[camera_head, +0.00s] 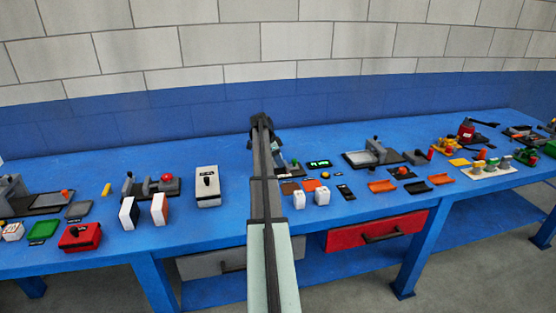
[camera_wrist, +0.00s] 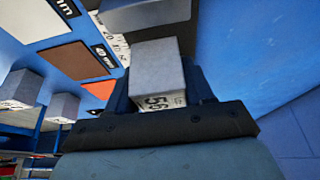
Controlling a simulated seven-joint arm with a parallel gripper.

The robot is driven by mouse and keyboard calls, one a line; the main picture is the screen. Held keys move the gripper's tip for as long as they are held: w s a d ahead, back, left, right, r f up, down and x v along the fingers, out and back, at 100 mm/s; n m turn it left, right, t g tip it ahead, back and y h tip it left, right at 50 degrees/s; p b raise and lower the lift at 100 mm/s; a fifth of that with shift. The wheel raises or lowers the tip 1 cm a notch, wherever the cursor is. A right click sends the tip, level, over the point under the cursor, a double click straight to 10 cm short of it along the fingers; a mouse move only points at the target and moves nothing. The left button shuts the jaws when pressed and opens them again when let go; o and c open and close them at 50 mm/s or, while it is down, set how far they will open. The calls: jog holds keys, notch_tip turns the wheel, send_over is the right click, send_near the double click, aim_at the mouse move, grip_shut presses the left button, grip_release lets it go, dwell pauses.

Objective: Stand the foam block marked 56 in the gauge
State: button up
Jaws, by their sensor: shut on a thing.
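My gripper (camera_wrist: 160,118) is shut on the foam block (camera_wrist: 157,72), a pale grey block whose label reads 56. The label faces the wrist camera near the dark gripper body. In the head view my gripper (camera_head: 262,124) is at the far side of the bench, and the held block is not clear there. A grey part with a white numbered scale strip (camera_wrist: 115,42), seemingly the gauge, shows just past the block in the wrist view. I cannot tell whether the block touches it. My arm hides part of this station in the head view.
Two other pale blocks (camera_wrist: 20,88) (camera_wrist: 64,106) stand apart from my gripper. A black display with green text (camera_head: 319,163) stands right of my arm. Other fixtures line the blue bench (camera_head: 230,222).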

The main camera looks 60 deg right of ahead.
jog(key=shift+f, duration=1.15)
dwell(1.3)
jog(key=o, duration=1.4)
jog(key=shift+o, duration=0.2)
jog(key=shift+r, duration=0.1)
jog(key=shift+r, duration=4.2)
